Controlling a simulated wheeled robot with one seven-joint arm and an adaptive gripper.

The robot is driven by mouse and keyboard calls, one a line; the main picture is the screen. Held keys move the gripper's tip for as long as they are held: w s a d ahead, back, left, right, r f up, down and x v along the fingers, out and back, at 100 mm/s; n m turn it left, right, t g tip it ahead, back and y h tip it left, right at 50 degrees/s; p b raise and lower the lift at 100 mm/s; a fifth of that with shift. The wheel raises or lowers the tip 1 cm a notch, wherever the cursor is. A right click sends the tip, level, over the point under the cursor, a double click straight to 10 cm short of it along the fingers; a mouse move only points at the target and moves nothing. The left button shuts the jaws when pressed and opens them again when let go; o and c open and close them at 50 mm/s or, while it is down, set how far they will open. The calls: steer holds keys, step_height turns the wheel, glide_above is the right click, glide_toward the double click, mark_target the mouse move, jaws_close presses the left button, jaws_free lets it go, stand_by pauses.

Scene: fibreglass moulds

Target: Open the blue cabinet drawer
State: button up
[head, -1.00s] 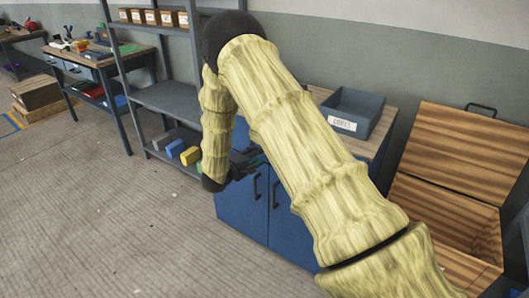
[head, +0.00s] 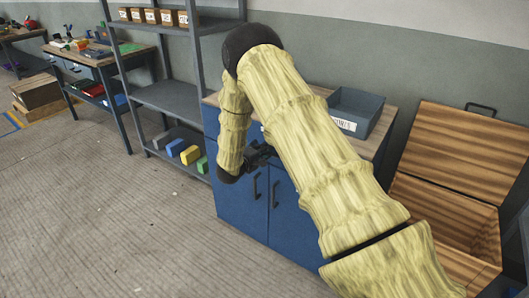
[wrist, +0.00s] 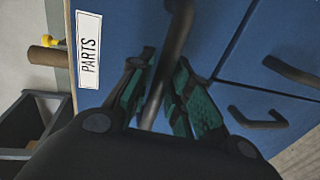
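The blue cabinet (head: 238,208) stands in the middle of the head view, partly hidden behind my arm. In the wrist view its blue drawer front (wrist: 125,30) carries a white PARTS label (wrist: 89,49). A dark bar handle (wrist: 178,32) on that front runs between the two green-padded fingers of my gripper (wrist: 166,58). The fingers are apart, with a gap still showing between the left finger and the handle. In the head view my gripper (head: 260,154) is at the upper cabinet front, small and partly hidden. The drawer looks shut.
Two door handles (head: 256,188) (head: 275,193) sit lower on the cabinet. A grey bin (head: 358,108) stands on the cabinet top. An open wooden chest (head: 445,205) is at right. A grey shelf (head: 170,98) with coloured blocks is at left. The floor in front is clear.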

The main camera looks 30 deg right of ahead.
jaws_close()
